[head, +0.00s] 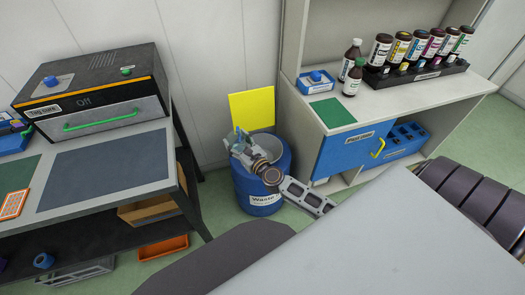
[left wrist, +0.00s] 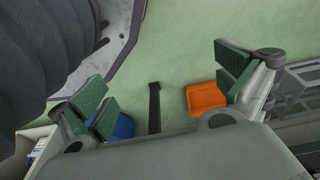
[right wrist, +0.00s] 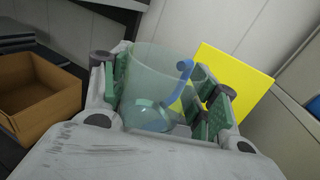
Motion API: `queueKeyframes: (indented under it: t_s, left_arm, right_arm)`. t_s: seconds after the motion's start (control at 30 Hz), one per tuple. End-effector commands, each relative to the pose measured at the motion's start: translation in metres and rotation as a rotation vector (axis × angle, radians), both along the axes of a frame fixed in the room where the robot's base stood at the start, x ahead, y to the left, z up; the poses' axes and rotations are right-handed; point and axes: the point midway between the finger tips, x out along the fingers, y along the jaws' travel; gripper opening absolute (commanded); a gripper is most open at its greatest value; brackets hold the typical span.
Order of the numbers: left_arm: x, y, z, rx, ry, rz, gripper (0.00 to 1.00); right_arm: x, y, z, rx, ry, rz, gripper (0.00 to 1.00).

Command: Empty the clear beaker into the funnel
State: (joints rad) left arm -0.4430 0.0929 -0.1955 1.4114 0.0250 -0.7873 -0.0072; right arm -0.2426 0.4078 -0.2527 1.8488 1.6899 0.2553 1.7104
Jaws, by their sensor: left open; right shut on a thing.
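My right gripper (head: 242,146) is above the blue waste drum (head: 262,198) in the head view. In the right wrist view its green-padded fingers are shut on the clear beaker (right wrist: 150,70), one on each side. A blue curved piece (right wrist: 185,68) shows at the beaker; I cannot tell whether it is inside or behind. A funnel cannot be made out clearly; the gripper and arm cover much of the drum top. My left gripper (left wrist: 165,88) is open and empty over the green floor in the left wrist view, and outside the head view.
A yellow panel (head: 252,110) stands behind the drum. At left is a bench with a grey oven (head: 95,95). At right is a cabinet (head: 405,103) with several dark bottles on top. An orange tray (head: 163,248) is low by the left bench.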

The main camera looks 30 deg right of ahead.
Motion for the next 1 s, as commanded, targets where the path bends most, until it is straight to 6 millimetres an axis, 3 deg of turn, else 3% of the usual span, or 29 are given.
queueKeyframes:
  t_s: [1.0]
  left_arm:
    - [0.045,-0.018,0.044,-0.029,-0.033,-0.005,1.00]
  right_arm:
    - [0.031,-0.013,-0.058,0.009,-0.001,0.044,0.33]
